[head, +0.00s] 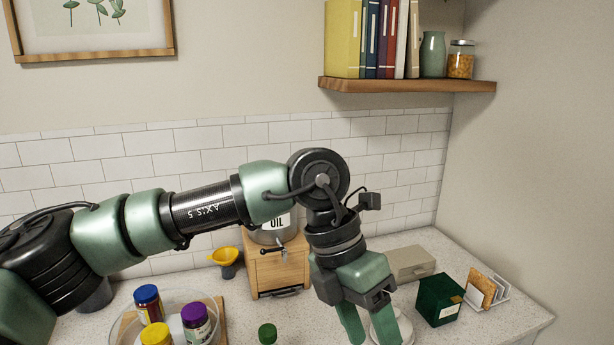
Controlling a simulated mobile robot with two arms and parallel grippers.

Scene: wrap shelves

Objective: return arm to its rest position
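My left arm comes in from the left and reaches across the counter's middle. Its gripper (373,325) points down near the bottom edge. The two green fingers stand apart with a gap between them, and the lower edge of the picture cuts off their tips. A pale round item (379,331) shows at the gap, partly hidden by the fingers; I cannot tell whether they touch it. My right gripper is not in view.
Jars stand in a clear round tray (118,325) at lower left. A green box (439,299), a toast rack (500,291) and a beige box (410,262) stand at right. A wooden shelf (410,87) hangs above.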

